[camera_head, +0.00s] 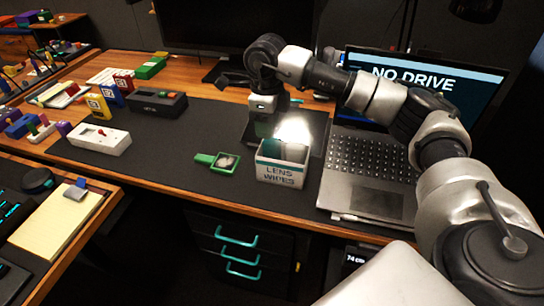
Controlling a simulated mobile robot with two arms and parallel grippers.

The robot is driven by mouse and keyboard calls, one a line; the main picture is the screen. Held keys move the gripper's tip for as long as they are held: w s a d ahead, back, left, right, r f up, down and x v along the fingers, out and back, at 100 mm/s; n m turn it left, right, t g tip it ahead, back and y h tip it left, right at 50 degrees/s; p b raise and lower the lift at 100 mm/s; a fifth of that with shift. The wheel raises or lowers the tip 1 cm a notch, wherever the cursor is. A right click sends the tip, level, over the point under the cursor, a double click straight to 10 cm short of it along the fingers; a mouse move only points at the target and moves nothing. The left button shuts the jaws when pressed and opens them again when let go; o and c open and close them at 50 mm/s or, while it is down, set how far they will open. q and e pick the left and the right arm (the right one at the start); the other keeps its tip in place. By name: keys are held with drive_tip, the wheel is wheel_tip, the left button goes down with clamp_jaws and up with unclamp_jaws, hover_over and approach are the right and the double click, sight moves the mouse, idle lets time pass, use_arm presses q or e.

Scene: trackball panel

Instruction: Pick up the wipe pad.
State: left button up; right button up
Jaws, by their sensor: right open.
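A white-and-grey box marked "LENS WIPES" (281,174) stands on the dark desk mat left of the laptop. A teal piece (270,148) shows inside its open top; it may be the wipe pad, but I cannot tell for sure. My right gripper (262,127) points down just behind and left of the box, apart from it as far as I can see. It is open; its fingertips are dark and small here, and I see nothing held. My left gripper is not in view.
A green-framed piece with a handle (225,162) lies left of the box. An open laptop (372,170) reading "NO DRIVE" stands at right, under my right arm. A white device (99,139) and dark case (158,103) lie left.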

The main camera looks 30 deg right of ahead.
sight(272, 144)
drive_tip(key=shift+f, duration=0.7)
drive_tip(key=f, duration=0.3)
drive_tip(key=d+f, duration=0.1)
drive_tip(key=shift+s+f, duration=0.2)
drive_tip(key=shift+s, duration=0.15)
drive_tip(key=shift+a+f, duration=0.1)
drive_tip(key=shift+f, duration=0.25)
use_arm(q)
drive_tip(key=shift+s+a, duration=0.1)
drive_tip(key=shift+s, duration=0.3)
use_arm(e)
drive_tip(key=shift+c, duration=0.2)
drive_tip(key=c, duration=0.6)
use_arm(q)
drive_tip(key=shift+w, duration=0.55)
use_arm(e)
drive_tip(key=shift+c, duration=0.3)
drive_tip(key=shift+r, duration=0.1)
